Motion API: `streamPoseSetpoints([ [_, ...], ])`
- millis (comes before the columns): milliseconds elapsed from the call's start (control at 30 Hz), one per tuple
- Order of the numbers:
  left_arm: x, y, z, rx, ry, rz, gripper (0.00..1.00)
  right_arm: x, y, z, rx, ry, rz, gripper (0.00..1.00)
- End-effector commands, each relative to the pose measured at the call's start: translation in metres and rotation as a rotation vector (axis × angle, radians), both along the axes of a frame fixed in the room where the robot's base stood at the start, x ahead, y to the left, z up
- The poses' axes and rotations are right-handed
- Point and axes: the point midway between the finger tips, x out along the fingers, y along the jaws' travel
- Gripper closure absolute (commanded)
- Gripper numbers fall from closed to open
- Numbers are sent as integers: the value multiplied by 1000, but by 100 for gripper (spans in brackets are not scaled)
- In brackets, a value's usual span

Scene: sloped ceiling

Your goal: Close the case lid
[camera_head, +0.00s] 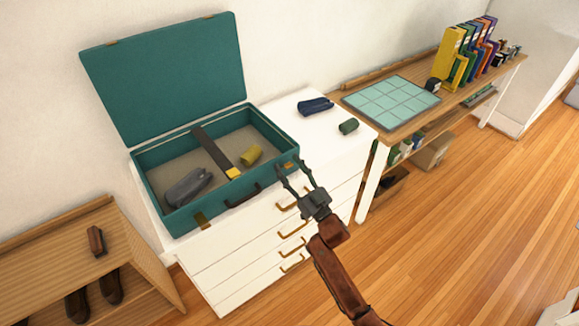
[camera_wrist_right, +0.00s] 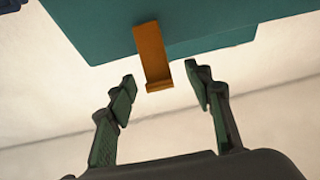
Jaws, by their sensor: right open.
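The teal case (camera_head: 175,215) stands on a white drawer cabinet with its lid (camera_head: 165,78) raised upright against the wall. Inside the case lie a grey item (camera_head: 188,187), a dark strap-like piece (camera_head: 212,150) with a yellow end, and a small olive roll (camera_head: 251,154). My right gripper (camera_head: 294,176) is open and empty in front of the case's right front corner. In the right wrist view, a brass latch (camera_wrist_right: 152,55) on a teal surface (camera_wrist_right: 205,25) shows just beyond the open fingers (camera_wrist_right: 160,88). My left gripper is not in view.
A navy item (camera_head: 315,106) and a green roll (camera_head: 348,127) lie on the white cabinet (camera_head: 333,152) right of the case. A wooden shoe shelf (camera_head: 50,260) stands at left. A wooden desk with a green cutting mat (camera_head: 392,99) and binders stands at right. Open floor lies in front.

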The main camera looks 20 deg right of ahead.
Motion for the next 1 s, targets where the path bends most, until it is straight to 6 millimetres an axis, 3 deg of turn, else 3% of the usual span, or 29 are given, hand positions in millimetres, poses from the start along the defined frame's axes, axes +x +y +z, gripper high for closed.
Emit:
streamPoseSetpoints([
  [267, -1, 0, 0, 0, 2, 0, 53, 2, 0, 0, 0, 1, -1, 53],
  [1000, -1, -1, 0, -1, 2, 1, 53, 1, 0, 0, 0, 1, -1, 100],
])
